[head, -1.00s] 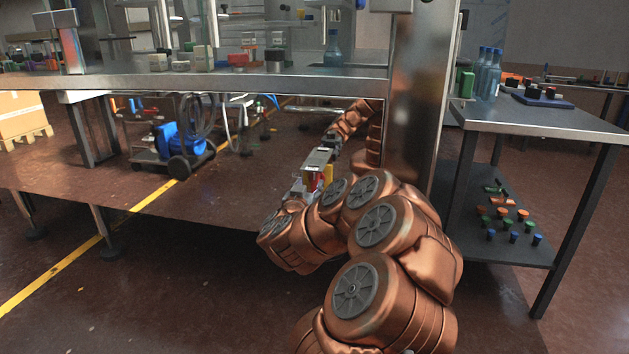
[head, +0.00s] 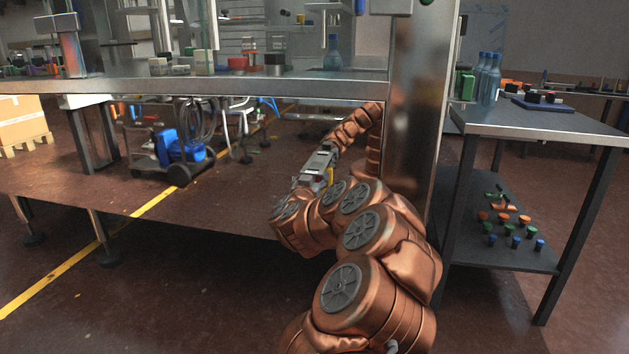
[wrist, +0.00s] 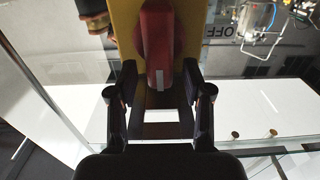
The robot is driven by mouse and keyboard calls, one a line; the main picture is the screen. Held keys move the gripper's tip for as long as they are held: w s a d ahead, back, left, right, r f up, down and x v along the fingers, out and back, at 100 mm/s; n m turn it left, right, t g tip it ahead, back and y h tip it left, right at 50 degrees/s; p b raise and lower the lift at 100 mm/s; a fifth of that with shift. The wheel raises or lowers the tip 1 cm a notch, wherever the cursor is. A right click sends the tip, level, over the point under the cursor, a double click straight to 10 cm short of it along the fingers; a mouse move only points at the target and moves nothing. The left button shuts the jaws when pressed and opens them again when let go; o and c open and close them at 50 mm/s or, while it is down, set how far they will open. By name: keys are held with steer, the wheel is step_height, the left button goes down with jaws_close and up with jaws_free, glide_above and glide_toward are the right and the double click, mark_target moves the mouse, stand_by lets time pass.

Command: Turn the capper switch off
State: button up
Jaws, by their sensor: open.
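In the wrist view, the capper switch shows as a red handle (wrist: 157,40) on a yellow plate (wrist: 126,25). A label reading OFF, upside down in this picture, is just right of the plate. My gripper (wrist: 159,82) is open, with one dark finger on each side of the handle's lower end. I cannot tell whether either finger touches it. In the head view, a grey part (head: 318,162) shows beside a small yellow piece (head: 330,176), below the bench. My copper arm links hide much of that spot.
A long steel bench (head: 230,85) with small items runs above my arm. A steel pillar (head: 418,110) stands close to the right. A side table (head: 550,122) has blue bottles (head: 488,77). A blue wheeled machine (head: 180,148) stands under the bench.

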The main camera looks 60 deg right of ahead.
steer(key=shift+c, duration=0.3)
jaws_close()
steer(key=shift+r+n+p, duration=0.1)
steer(key=shift+n+p, duration=0.3)
steer(key=shift+p, duration=0.45)
steer(key=p, duration=0.2)
steer(key=n+p, duration=0.1)
steer(key=shift+w+a+r+n+p, duration=0.1)
steer(key=shift+w+r+n+p, duration=0.15)
steer(key=shift+n+p, duration=0.1)
steer(key=shift+w+a+f+n+p, duration=0.15)
steer(key=shift+w+f+n+p, duration=0.35)
steer(key=shift+n+p, duration=2.4)
steer(key=shift+w+a+f+n+p, duration=0.15)
steer(key=shift+f+n+p, duration=0.5)
steer(key=shift+n+p, duration=2.15)
steer(key=shift+w+a+f+n+p, duration=0.1)
steer(key=shift+w+f+n+p, duration=0.4)
steer(key=shift+n+p, duration=2.4)
steer(key=shift+s+f+m+p, duration=0.1)
steer(key=shift+f+m+p, duration=0.05)
steer(key=shift+m+p, duration=0.65)
